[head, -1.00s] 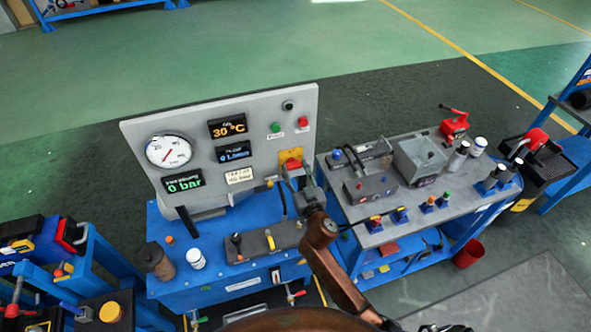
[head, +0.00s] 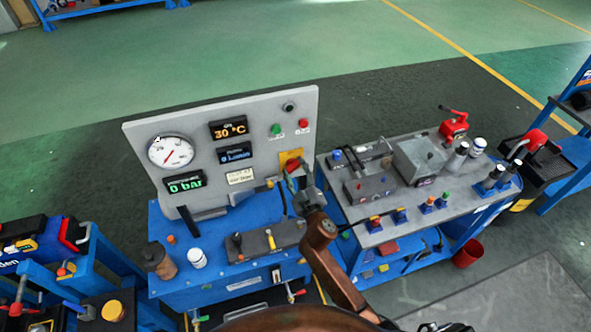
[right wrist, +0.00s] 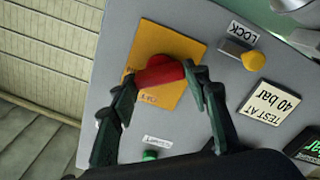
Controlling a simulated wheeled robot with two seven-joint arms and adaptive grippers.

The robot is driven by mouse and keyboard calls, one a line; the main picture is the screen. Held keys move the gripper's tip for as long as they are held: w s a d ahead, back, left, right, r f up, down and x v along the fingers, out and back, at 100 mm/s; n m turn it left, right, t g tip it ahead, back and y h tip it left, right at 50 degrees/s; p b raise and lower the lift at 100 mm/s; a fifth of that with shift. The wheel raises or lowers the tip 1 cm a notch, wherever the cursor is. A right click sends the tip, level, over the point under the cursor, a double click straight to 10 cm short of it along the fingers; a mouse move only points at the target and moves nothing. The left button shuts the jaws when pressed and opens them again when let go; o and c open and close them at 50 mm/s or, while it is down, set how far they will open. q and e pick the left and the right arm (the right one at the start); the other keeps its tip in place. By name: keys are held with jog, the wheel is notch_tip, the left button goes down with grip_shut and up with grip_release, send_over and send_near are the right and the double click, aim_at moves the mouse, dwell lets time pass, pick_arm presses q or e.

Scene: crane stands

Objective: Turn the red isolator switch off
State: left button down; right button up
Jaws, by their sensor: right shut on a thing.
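The red isolator switch (right wrist: 160,73) sits on a yellow plate (right wrist: 187,50) on the grey panel (head: 225,112). In the right wrist view its red handle lies between the two dark fingers of my right gripper (right wrist: 162,82), which is shut on it. In the head view the gripper (head: 300,180) covers most of the switch, and the yellow plate (head: 289,157) shows just above it. The plate's lettering is partly hidden by the fingers. My left gripper is not in view.
A green button (right wrist: 150,155) is near my fingers. A bench with valves and tools (head: 372,238) stands to the right. A pressure gauge (head: 170,151) is at the panel's left.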

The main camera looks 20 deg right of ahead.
jog(key=n, duration=0.5)
jog(key=shift+a+n+p, duration=0.15)
jog(key=shift+n+p, duration=0.2)
jog(key=shift+n, duration=0.05)
jog(key=n, duration=0.4)
jog(key=shift+f+n+p, duration=0.15)
jog(key=shift+n+p, duration=0.15)
jog(key=o, duration=1.2)
jog(key=shift+c, duration=0.2)
jog(key=shift+s, duration=0.15)
jog(key=s, duration=1.1)
jog(key=shift+s, duration=0.4)
